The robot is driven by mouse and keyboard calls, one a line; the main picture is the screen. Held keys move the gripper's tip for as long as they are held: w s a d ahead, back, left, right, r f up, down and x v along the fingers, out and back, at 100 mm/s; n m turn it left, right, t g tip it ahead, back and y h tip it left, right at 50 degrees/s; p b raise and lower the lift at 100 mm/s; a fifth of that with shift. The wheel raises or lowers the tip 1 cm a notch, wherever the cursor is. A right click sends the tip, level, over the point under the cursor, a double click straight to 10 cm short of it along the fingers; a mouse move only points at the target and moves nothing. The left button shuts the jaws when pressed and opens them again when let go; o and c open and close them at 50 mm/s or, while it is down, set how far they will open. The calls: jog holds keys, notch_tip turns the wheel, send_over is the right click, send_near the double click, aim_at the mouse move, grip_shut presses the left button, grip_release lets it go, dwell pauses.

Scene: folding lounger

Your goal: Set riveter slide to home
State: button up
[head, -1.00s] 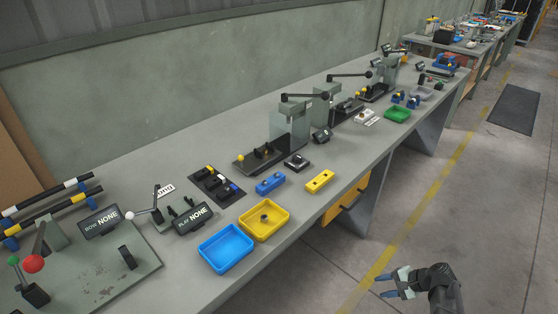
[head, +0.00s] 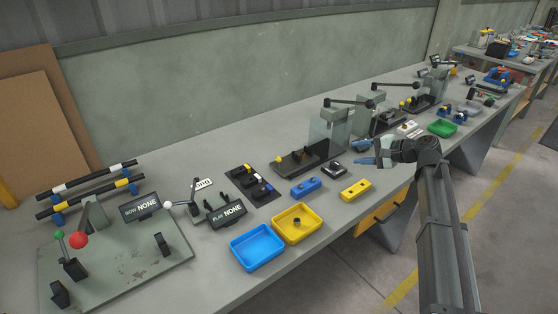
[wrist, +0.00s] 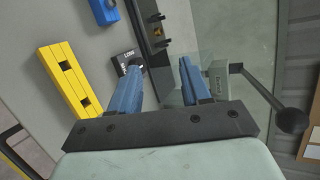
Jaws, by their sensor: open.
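The nearest bench press, which I take to be the riveter, has a grey-green head (head: 334,118), a clear guard and a black-knobbed lever on top. Its dark slide base (head: 297,163) reaches out left, with a yellow knob (head: 278,160) at its left end and dark parts on it. The base also shows at the top of the wrist view (wrist: 145,22). My gripper (head: 362,153) is open and empty, to the right of this base and apart from the yellow knob. Its blue fingers (wrist: 160,66) show in the wrist view, with the base beyond them.
A small black labelled box (head: 333,165), a yellow block (head: 356,189) and a blue block (head: 306,187) lie in front of the press. Yellow (head: 318,230) and blue (head: 233,251) trays are nearer. More presses stand to the right. The lever's black ball (wrist: 291,119) is close right in the wrist view.

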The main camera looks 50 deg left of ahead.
jog(key=s+a+r+n+h, duration=0.1)
jog(key=s+a+r+n, duration=0.1)
jog(key=s+a+r, duration=0.45)
jog(key=n+t+h, duration=0.2)
jog(key=n+h, duration=0.2)
jog(key=h, duration=0.6)
send_near(279, 160)
jog(key=f, duration=0.3)
jog(key=a+f, duration=0.1)
jog(key=f, duration=0.3)
jog(key=s+a+f, duration=0.1)
jog(key=f, duration=0.2)
jog(key=shift+f, duration=0.15)
jog(key=shift+c, duration=0.3)
grip_shut()
